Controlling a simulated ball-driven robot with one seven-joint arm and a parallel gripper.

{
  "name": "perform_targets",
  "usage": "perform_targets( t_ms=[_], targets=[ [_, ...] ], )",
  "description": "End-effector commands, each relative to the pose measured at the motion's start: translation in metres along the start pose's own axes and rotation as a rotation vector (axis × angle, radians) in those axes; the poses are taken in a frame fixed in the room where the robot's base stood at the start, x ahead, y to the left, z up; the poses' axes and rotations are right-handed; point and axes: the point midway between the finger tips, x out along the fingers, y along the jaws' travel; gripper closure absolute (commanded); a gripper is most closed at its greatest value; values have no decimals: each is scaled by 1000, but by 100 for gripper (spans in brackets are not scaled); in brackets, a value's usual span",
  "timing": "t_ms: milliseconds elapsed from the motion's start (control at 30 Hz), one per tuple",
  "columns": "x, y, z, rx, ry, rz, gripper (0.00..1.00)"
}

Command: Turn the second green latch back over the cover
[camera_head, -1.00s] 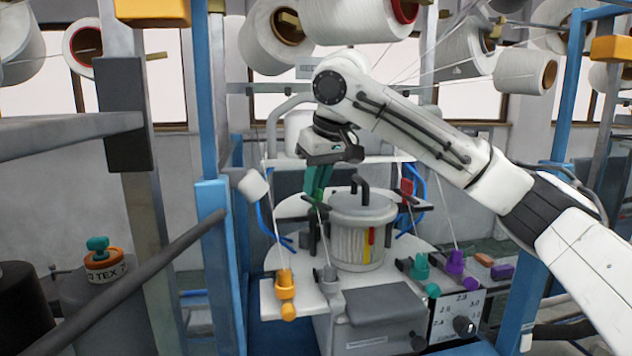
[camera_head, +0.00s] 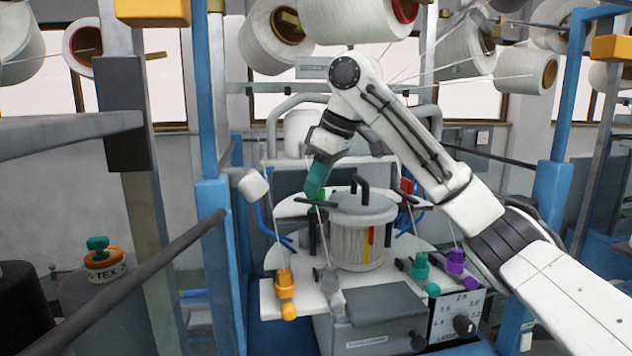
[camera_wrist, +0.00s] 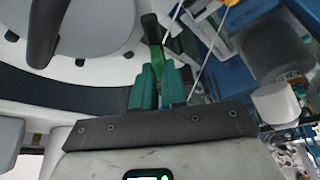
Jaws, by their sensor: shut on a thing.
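The round grey cover (camera_head: 360,203) with a black handle sits on the ribbed cylinder. It fills the upper left of the wrist view (camera_wrist: 85,40), with its dark handle there. My gripper (camera_head: 315,190), with green fingers, is left of the cover in the head view, tilted down to the left. In the wrist view its fingers (camera_wrist: 158,80) are shut on the green latch (camera_wrist: 152,30), which stands beside the cover's edge. In the head view the latch is mostly hidden by the fingers. I cannot tell how far it is turned.
A red latch (camera_head: 407,187) stands right of the cover. Blue posts (camera_head: 215,260) rise on both sides, and taut yarns run down to the orange clip (camera_head: 285,285), the grey clip (camera_head: 330,280) and others around the table. Cones hang above.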

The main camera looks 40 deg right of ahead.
Motion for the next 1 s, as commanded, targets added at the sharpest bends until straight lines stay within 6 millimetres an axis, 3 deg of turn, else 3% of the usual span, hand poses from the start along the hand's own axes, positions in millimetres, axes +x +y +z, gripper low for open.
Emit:
perform_targets(
  t_ms=[500,1000],
  targets=[
    [-2,2,-1,-410,1,-167,100],
    [-2,1,-1,-584,2,-237,100]
  ],
)
